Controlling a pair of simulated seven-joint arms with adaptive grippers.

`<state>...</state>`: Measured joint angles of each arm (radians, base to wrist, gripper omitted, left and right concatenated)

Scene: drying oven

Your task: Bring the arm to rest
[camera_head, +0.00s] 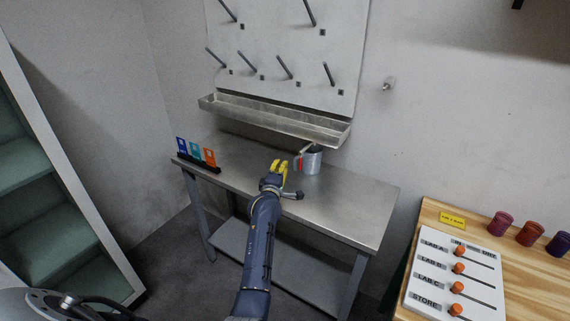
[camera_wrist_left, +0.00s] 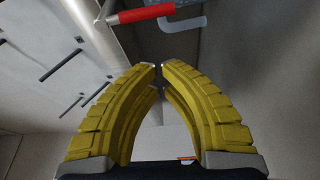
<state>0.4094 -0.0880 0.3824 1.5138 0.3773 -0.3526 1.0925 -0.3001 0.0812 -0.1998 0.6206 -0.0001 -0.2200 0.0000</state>
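My left gripper (camera_head: 279,164) has yellow ribbed fingers and is above the metal table, just left of the metal cup. In the left wrist view its fingertips (camera_wrist_left: 158,68) come together almost touching, with nothing between them. The metal cup (camera_head: 313,160) stands upright on the table near the tray, with a red grip (camera_head: 298,163) on its left side. The red grip (camera_wrist_left: 140,13) shows beyond the fingertips at the top of the wrist view, apart from them. My right gripper is not in view.
The metal table (camera_head: 345,205) is mostly bare. A rack of coloured cards (camera_head: 200,160) stands at its left end. A pegboard (camera_head: 285,50) and metal trough (camera_head: 270,115) are behind. A slider panel (camera_head: 450,275) and coloured jars (camera_head: 530,233) sit on the wooden bench at right.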

